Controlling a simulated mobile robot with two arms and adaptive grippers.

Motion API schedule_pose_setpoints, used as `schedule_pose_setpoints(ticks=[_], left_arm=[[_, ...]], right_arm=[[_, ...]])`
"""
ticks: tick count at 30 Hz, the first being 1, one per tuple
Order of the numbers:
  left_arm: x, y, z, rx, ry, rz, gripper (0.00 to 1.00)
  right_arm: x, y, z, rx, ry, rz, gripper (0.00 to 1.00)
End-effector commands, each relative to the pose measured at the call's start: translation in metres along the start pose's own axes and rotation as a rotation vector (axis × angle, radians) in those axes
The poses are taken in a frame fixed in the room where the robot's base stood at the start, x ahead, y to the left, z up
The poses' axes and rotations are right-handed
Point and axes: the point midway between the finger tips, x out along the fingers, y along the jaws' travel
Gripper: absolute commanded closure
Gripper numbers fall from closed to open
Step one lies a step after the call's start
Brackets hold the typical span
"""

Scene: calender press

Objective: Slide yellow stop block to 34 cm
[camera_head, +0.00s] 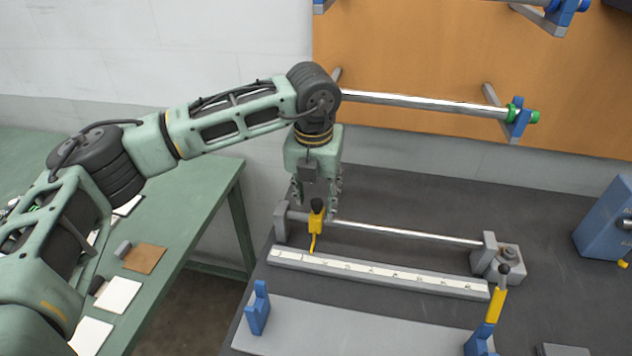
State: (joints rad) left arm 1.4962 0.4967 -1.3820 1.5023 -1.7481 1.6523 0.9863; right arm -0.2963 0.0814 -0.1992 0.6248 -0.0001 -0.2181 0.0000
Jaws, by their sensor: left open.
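The yellow stop block (316,222) sits on a horizontal metal rail (410,231) near its left end. A thin yellow pointer reaches down from it toward a pale ruler strip (380,270) with several dark marks. The numbers on the strip are too small to read. My left gripper (316,205) points down over the stop block. Its fingers are open, one to each side of the block's top. I cannot tell whether they touch it. My right gripper is not in view.
A grey end block with a knob (497,262) closes the rail's right end. A yellow-handled lever (495,305) stands at the front right. A blue bracket (258,308) stands front left. A green table (205,205) is at left, a blue machine (605,225) at right.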

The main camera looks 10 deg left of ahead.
Motion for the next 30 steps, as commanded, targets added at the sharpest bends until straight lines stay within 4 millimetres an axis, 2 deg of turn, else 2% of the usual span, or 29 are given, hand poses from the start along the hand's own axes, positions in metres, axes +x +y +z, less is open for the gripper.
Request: schedule_pose_setpoints(ticks=[3, 9, 18, 30], left_arm=[[0.016, 0.001, -0.001, -0.001, 0.004, 0.002, 0.56], [0.034, 0.0, 0.0, 0.0, 0.001, 0.001, 0.56], [0.037, 0.0, 0.0, 0.0, -0.001, 0.001, 0.56], [0.036, 0.0, 0.0, 0.0, -0.001, 0.001, 0.9]], right_arm=[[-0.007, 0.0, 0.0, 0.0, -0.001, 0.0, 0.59], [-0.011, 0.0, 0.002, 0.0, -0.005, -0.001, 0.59], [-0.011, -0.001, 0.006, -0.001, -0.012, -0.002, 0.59], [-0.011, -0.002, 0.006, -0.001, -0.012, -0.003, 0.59]])
